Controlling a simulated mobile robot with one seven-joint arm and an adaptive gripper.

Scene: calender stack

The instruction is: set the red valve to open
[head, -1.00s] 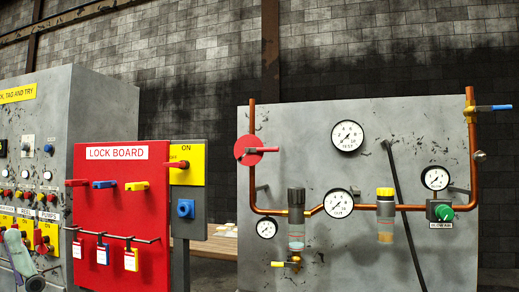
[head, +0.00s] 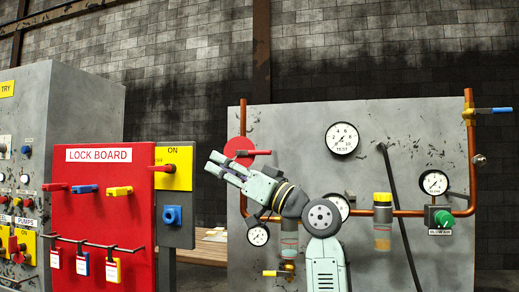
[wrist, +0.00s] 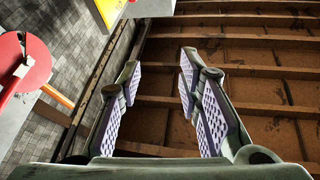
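The red valve is a round red disc (head: 236,147) on the copper pipe at the panel's upper left. Its red handle (head: 258,153) points right, roughly level, in the head view. In the wrist view, the red disc (wrist: 32,58) is at the left edge, partly cut off. My gripper (head: 213,163) is beside the valve, its fingertips pointing up and left, overlapping the disc's lower left in the head view. In the wrist view, my gripper (wrist: 158,65) has its two fingers apart with nothing between them. The valve lies outside the fingers, to their left.
The grey panel (head: 300,122) carries gauges, pipes and a blue-handled valve (head: 494,110) at right. My arm hides part of the lower left piping. A red lock board (head: 90,200) and a yellow switch plate (head: 179,165) stand left of my gripper. A gap separates them from the panel.

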